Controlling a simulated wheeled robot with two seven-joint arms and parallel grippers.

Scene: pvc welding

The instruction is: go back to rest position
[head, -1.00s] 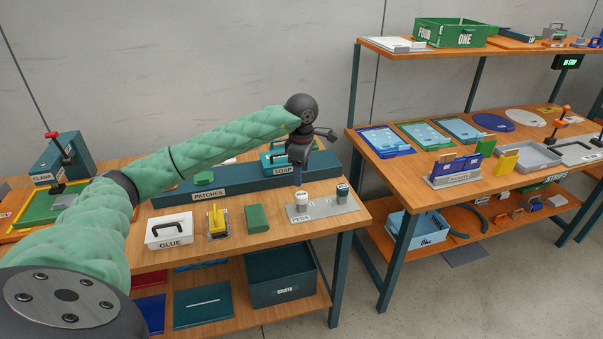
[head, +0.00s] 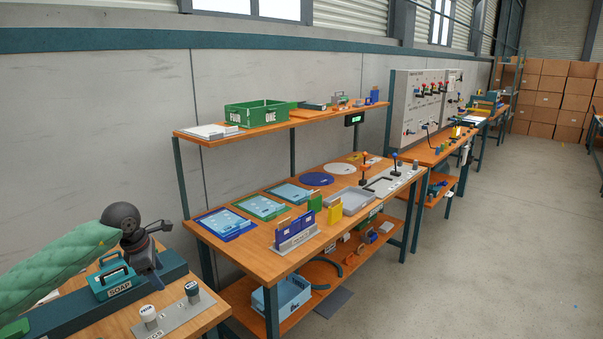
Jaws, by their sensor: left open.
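My left arm comes in from the lower left. The dark wrist partly hides the space beside the box. My right gripper is not in view.
Two capped pegs (head: 192,292) stand on a grey plate on the near bench. A second wooden bench (head: 255,258) holds blue and green trays, with a shelf above bearing a green crate (head: 256,113). Open grey floor (head: 470,260) lies to the right.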

